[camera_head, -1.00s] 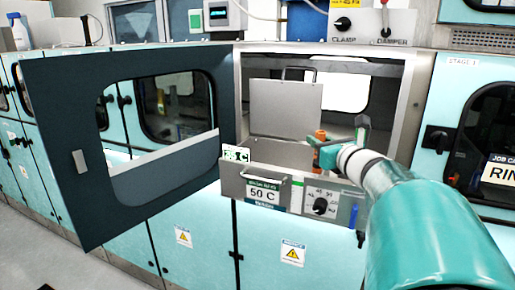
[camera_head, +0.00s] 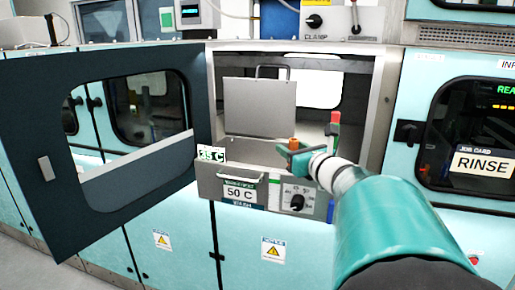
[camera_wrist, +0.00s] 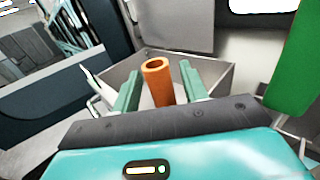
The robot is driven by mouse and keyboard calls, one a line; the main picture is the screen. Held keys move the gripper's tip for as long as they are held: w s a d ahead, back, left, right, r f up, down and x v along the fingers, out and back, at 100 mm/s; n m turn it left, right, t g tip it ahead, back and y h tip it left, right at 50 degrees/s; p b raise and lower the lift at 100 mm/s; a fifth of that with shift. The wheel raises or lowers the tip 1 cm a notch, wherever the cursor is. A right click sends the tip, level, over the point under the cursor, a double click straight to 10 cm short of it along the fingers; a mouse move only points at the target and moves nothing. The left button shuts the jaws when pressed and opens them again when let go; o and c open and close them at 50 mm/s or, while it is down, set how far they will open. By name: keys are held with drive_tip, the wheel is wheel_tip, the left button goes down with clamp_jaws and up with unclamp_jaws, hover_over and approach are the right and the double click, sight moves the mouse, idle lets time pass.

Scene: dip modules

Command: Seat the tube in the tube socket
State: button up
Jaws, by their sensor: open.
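An orange tube (camera_wrist: 158,82) with an open round top stands between the two green fingers of my gripper (camera_wrist: 160,88) in the wrist view. The fingers are open, with a gap on each side of the tube. In the head view the tube's orange top (camera_head: 294,143) shows just above my gripper (camera_head: 295,153), at the front of the steel bath (camera_head: 207,181) in the open bay. The tube's lower end is hidden, and I cannot make out a tube socket.
A dark door (camera_head: 40,110) with a window hangs open at left. A steel lid (camera_head: 258,106) stands raised behind the bath. A red-tipped lever (camera_head: 334,125) rises right of my gripper. A control panel with a dial (camera_head: 297,200) is on the bath's front.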

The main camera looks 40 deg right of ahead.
drive_tip(key=shift+s+r, duration=0.15)
drive_tip(key=shift+s, duration=0.05)
drive_tip(key=s+a, duration=0.1)
drive_tip(key=s, duration=1)
drive_tip(key=shift+s+a, duration=0.25)
drive_tip(key=shift+s, duration=0.05)
drive_tip(key=shift+r, duration=0.1)
